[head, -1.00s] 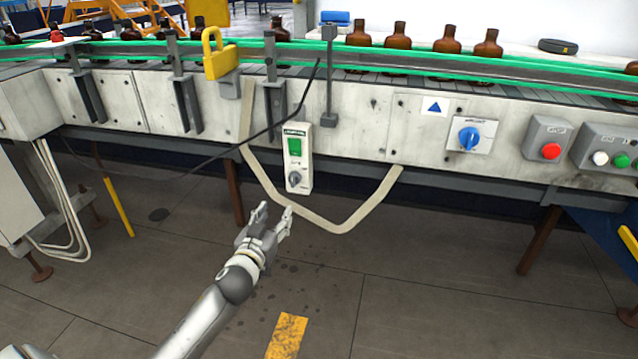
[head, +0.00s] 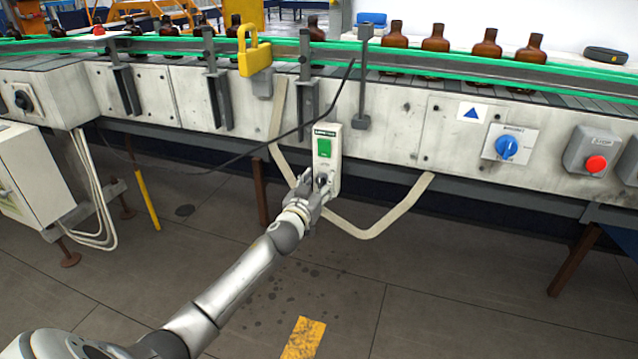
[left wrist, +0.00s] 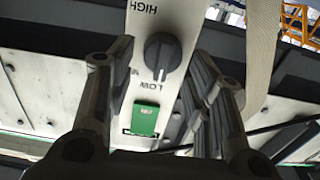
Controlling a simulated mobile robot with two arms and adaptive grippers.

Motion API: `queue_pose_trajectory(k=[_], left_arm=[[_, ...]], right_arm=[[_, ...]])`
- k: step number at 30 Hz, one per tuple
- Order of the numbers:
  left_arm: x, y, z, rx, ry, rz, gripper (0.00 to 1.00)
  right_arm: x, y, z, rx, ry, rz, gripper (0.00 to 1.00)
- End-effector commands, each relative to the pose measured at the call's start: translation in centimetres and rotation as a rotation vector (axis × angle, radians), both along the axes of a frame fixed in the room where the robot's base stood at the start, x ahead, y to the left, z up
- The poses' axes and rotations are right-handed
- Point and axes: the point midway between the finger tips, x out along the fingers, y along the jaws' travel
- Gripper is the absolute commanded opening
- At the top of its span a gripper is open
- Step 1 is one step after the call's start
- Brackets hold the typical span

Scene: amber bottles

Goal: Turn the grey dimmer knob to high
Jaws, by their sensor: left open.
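The grey dimmer knob (left wrist: 162,52) sits on a narrow white control box (head: 334,150) below a green switch (head: 324,148). In the left wrist view the box appears upside down, with HIGH and LOW lettering around the knob and the green switch (left wrist: 145,119) below it. The knob's white mark points toward LOW. My left gripper (head: 318,180) is at the knob in the head view, partly covering it. In the left wrist view its open fingers (left wrist: 158,80) are on either side of the box, with the knob between them. I cannot tell whether they touch it. My right gripper is not in view.
A black cable (head: 290,128) runs across the conveyor's front to the box, and a beige strap (head: 378,222) hangs behind it. A blue rotary switch (head: 507,148) and red button (head: 596,165) are to the right. Amber bottles (head: 435,38) stand on the conveyor. The floor below is clear.

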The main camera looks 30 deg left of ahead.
Motion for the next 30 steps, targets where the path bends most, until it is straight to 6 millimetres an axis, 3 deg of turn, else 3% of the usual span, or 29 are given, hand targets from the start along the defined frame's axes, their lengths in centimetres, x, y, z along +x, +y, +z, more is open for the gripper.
queue_pose_trajectory(k=[12, 21, 30], left_arm=[[0.66, 0.19, 0.05, 0.000, 0.000, 0.000, 0.47], [0.64, 0.19, 0.03, 0.001, 0.000, 0.000, 0.10], [0.65, 0.15, 0.05, 0.031, 0.007, 0.000, 0.09]], right_arm=[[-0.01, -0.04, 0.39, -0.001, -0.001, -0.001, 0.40], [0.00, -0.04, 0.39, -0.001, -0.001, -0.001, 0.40], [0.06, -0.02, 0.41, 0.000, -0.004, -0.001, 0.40]])
